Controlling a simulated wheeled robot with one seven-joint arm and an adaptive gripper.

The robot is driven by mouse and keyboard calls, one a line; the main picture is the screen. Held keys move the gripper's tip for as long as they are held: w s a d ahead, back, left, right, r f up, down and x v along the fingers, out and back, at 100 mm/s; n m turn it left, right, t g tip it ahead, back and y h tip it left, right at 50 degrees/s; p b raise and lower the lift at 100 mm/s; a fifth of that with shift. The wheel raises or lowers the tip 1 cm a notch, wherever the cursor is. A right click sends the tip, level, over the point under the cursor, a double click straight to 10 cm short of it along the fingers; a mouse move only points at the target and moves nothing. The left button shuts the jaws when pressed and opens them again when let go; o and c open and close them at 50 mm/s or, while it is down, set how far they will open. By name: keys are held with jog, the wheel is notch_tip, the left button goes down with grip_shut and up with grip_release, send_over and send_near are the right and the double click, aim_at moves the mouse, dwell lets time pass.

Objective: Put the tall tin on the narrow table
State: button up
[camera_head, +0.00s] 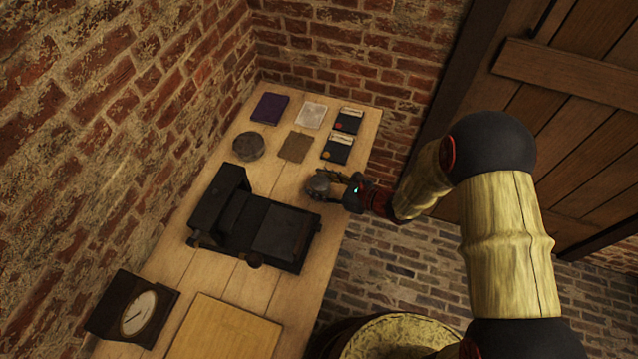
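A narrow wooden table (262,188) runs along the brick wall. A round dark grey tin (317,185) is at its right edge, right at the fingertips of my gripper (330,184). My gripper reaches in from the right, and its fingers appear to lie around the tin's near side. I cannot tell whether they are closed on it or whether the tin touches the tabletop. A second round grey tin or lid (248,146) sits farther back on the left. From this steep angle I cannot tell which one is taller.
A black machine (255,222) fills the table's middle. Behind are a purple book (270,108), a pale packet (311,115), a brown square (296,147) and dark cards (337,148). A clock (138,312) and board (225,332) lie in front. A barrel (400,338) stands beside the table.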

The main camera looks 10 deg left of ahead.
jog(key=o, duration=0.4)
jog(key=shift+r, duration=0.1)
jog(key=shift+d+r, duration=0.15)
jog(key=p+v, duration=0.2)
jog(key=v, duration=0.9)
jog(key=shift+s+d+r, duration=0.1)
jog(key=shift+d, duration=0.2)
jog(key=s+d+r+n+g+h, duration=0.1)
jog(key=s+r+n+g, duration=0.1)
jog(key=s+r+n, duration=0.35)
jog(key=s+d+r+n+g+h, duration=0.1)
jog(key=s+r+n+g+h, duration=0.1)
jog(key=r+n, duration=0.6)
jog(key=s+d+r+n+t+h, duration=0.1)
jog(key=s+d+r+n+h, duration=0.1)
jog(key=d+r, duration=0.3)
jog(key=s+d+r+n+t+h, duration=0.2)
jog(key=s+d+r+n+h, duration=0.1)
jog(key=d+r, duration=0.3)
jog(key=s+d+r+n+t+h, duration=0.2)
jog(key=d+r, duration=0.4)
jog(key=d, duration=0.3)
jog(key=shift+s+n+h, duration=0.55)
jog(key=shift+s+h, duration=0.2)
jog(key=shift+h, duration=0.65)
